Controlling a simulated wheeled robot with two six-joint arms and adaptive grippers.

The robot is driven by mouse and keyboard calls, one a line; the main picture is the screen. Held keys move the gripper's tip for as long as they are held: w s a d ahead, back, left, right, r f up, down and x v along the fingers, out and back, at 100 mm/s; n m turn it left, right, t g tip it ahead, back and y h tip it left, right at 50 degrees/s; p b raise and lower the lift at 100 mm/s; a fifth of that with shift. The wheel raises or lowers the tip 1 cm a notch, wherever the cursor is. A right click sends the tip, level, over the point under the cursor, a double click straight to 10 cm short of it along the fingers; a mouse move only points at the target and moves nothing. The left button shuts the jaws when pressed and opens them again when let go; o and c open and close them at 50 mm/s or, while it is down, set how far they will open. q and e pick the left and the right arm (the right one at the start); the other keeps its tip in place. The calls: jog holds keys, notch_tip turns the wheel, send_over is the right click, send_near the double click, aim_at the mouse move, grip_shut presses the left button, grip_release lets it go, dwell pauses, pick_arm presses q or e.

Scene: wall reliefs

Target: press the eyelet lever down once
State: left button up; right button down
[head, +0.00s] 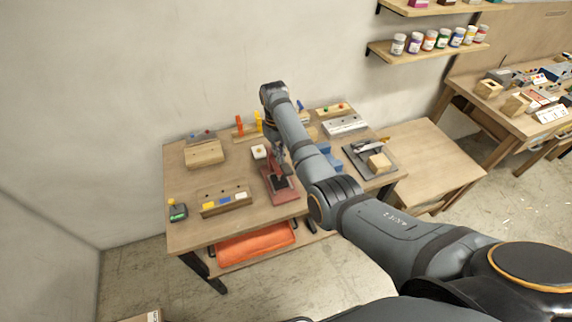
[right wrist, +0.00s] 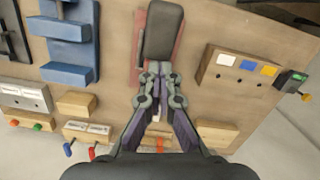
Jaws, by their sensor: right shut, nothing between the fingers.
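The eyelet press has a red base (head: 286,196) and stands at the front middle of the wooden table. Its dark lever (right wrist: 163,32) shows in the right wrist view as a grey padded bar above the red base, just beyond my fingertips. My right gripper (right wrist: 160,68) is shut and empty, with its tips at the near end of the lever. I cannot tell whether they touch it. In the head view my right gripper (head: 281,166) is over the back part of the press and hides some of it. My left gripper is not in view.
A wooden block with coloured labels (head: 224,201) stands left of the press. Blue stepped parts (head: 327,152) and a grey tray (head: 381,165) lie to its right. A small white block (head: 259,152) sits behind. Bare tabletop (head: 182,229) shows at the front left.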

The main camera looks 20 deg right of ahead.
notch_tip(320, 180, up, 8)
jog(key=shift+w+f, duration=0.25)
jog(key=shift+w, duration=0.1)
jog(key=shift+a, duration=0.1)
dwell(0.4)
